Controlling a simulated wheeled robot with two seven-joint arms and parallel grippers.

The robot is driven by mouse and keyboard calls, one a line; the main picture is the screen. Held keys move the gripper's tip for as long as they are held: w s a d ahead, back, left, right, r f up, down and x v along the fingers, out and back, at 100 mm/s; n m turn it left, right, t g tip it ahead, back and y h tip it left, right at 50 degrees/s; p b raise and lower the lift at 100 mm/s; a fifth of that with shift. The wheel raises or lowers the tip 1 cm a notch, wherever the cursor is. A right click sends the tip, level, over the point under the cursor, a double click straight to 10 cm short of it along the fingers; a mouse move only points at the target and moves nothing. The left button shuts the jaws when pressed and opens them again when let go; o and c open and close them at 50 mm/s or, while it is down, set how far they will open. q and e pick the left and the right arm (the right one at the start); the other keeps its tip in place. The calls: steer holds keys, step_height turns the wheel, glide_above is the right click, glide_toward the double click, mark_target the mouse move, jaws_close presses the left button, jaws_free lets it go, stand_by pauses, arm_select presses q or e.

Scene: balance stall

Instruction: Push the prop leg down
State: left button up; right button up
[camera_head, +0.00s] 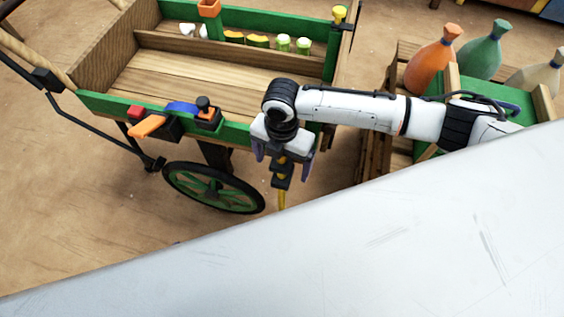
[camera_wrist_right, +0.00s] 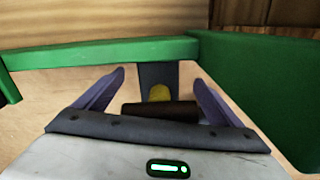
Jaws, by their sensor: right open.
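The prop leg (camera_head: 282,199) hangs at the near side of the cart (camera_head: 109,101), below its green rail. It has dark fittings and a yellow lower part. My right gripper (camera_head: 284,160) is over its upper part, with the fingers pointing down and apart. In the right wrist view, a yellow knob (camera_wrist_right: 160,93) and a dark crossbar (camera_wrist_right: 160,110) show between the open purple fingers, in front of a dark post (camera_wrist_right: 151,74). Contact with the leg cannot be told. My left gripper is out of view.
The cart's spoked wheel (camera_head: 214,188) stands left of the gripper. Orange (camera_head: 432,58) and green (camera_head: 485,50) bottles stand at right behind my arm.

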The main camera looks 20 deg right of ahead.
step_height(320, 180, up, 9)
steer(key=shift+f+p, duration=0.1)
steer(key=shift+p, duration=0.7)
steer(key=shift+r, duration=0.4)
